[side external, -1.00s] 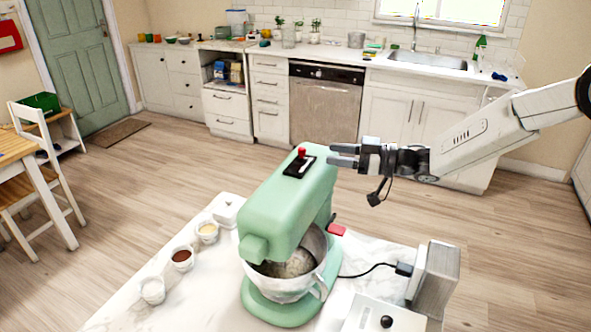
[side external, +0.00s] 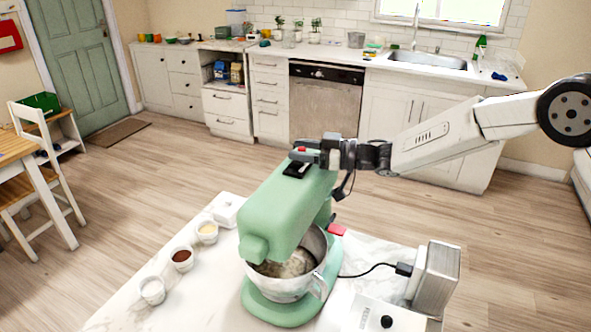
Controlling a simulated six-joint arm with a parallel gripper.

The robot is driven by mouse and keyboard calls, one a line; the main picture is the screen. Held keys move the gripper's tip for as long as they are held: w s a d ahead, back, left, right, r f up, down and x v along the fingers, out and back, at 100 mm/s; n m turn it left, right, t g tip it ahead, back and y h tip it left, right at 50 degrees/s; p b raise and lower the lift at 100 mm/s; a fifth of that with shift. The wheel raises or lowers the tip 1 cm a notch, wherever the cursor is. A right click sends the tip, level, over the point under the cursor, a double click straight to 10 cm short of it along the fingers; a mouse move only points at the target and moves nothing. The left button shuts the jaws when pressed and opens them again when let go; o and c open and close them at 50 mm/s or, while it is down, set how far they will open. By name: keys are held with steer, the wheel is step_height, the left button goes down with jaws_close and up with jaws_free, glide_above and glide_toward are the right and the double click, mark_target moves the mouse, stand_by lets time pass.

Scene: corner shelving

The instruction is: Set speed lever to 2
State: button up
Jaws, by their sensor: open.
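A green stand mixer (side external: 280,215) stands on the white marble counter with a metal bowl (side external: 285,283) under its head. On top of the head is a black plate (side external: 297,170) with the red-tipped speed lever (side external: 301,149). My gripper (side external: 305,155) is open at the lever, its fingers reaching in from the right and covering part of the lever and plate. I cannot tell whether the fingers touch the lever. The lever's setting and any numbers are too small or hidden to read.
Small bowls of ingredients (side external: 182,259) stand left of the mixer on the counter. A red piece (side external: 337,229) shows at the mixer's right side. A grey block (side external: 435,279) with a cable stands at the right. The air above the counter's left is clear.

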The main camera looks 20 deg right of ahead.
steer(key=shift+c, duration=0.2)
jaws_close()
stand_by(1.3)
